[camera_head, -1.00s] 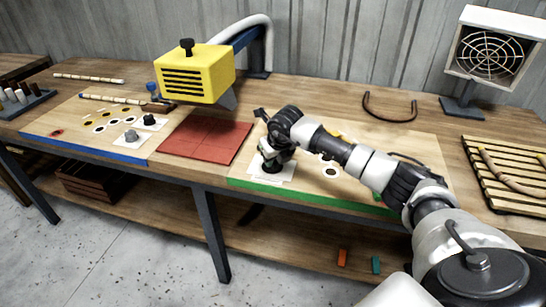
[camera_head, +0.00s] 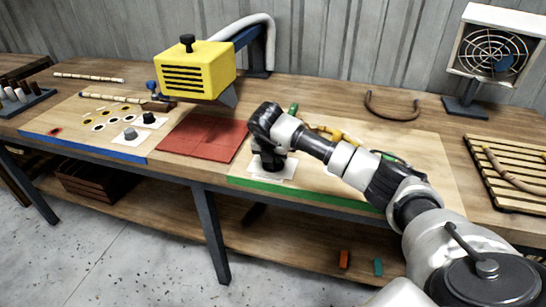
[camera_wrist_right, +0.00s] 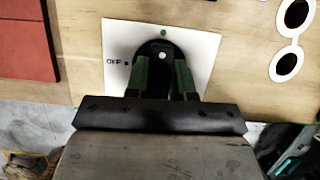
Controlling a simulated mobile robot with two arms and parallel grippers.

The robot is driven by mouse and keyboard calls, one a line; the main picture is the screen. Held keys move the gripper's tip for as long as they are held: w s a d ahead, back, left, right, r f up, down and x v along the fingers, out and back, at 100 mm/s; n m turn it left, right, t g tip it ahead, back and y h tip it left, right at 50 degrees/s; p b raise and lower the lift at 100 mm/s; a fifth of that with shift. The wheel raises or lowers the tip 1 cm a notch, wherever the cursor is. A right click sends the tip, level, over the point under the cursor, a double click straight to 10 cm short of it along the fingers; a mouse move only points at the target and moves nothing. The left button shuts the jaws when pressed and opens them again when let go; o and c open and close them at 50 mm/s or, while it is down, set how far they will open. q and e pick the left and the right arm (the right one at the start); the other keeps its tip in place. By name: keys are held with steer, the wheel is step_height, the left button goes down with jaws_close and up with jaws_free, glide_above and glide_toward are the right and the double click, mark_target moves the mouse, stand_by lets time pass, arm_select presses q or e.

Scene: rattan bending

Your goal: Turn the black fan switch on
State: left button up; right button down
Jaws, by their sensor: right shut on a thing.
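The black fan switch (camera_wrist_right: 157,47) is a round knob on a white plate (camera_wrist_right: 200,45). Its white dot faces the top of the wrist view, in line with a green mark on the plate; the printed OFF and its black dot lie to the left. My right gripper (camera_wrist_right: 163,78) has its two green-faced fingers on either side of the knob, shut on it. In the head view my right gripper (camera_head: 268,155) comes down over the plate and largely hides the knob. The fan (camera_head: 495,48) stands at the back right, with a blue patch behind its grille. My left gripper is not in view.
A yellow machine (camera_head: 195,72) stands behind a red mat (camera_head: 203,138). A grey knob (camera_head: 131,135) and another black knob (camera_head: 149,118) sit on the left board. A slatted rack (camera_head: 510,175) lies at the right. A curved rod (camera_head: 391,112) lies at the back.

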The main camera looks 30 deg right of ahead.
steer(key=shift+m, duration=0.4)
steer(key=c, duration=1)
jaws_free()
steer(key=shift+o, duration=0.2)
steer(key=v, duration=1.1)
steer(key=shift+b, duration=0.45)
steer(key=shift+w+a+f, duration=0.1)
steer(key=shift+a+f, duration=0.05)
